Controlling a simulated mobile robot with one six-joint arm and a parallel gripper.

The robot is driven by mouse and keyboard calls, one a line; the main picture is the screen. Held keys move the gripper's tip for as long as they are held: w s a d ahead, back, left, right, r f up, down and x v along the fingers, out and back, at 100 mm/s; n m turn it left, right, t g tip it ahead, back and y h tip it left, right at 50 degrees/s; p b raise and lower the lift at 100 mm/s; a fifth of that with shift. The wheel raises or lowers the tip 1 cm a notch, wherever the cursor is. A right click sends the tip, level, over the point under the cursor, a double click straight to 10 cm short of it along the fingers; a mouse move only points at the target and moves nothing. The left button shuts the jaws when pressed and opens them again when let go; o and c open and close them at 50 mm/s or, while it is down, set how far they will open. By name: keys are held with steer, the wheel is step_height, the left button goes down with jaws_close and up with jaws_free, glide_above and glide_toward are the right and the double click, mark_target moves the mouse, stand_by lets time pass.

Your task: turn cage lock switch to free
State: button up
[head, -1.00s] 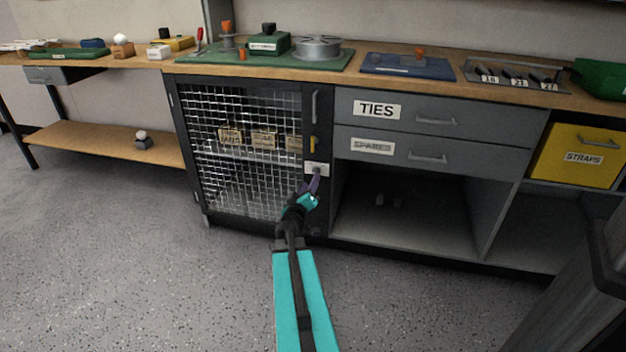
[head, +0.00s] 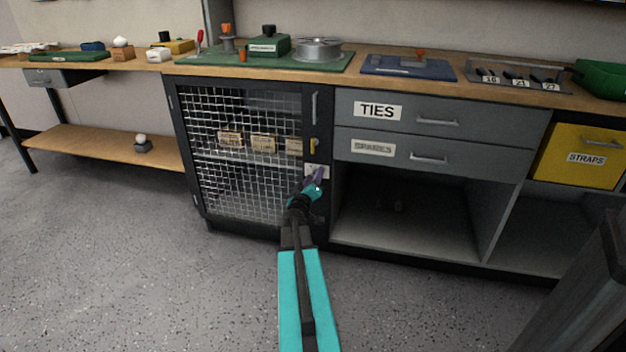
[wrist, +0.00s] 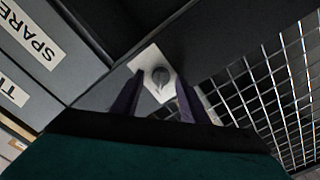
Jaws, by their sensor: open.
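The cage lock switch is a round grey knob (wrist: 160,76) on a white plate (wrist: 146,58), seen in the wrist view. In the head view the plate (head: 311,168) is on the dark frame right of the mesh cage door (head: 235,190), partly covered by my gripper. My gripper (wrist: 158,90) is open, with one purple finger on each side of the knob's lower part in the picture. I cannot tell whether the fingers touch it. In the head view my gripper (head: 319,174) is right at the plate. Any lettering on the plate is unreadable.
A yellow latch (head: 313,145) and a grey handle (head: 314,107) are above the plate. The TIES drawer (head: 440,112) and a lower drawer (head: 440,150) are to the right, over an open bay (head: 400,215). Boxes stand inside the cage. The floor in front is clear.

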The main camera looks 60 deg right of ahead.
steer(key=c, duration=1)
steer(key=shift+a, duration=0.3)
jaws_close()
steer(key=shift+d, duration=0.3)
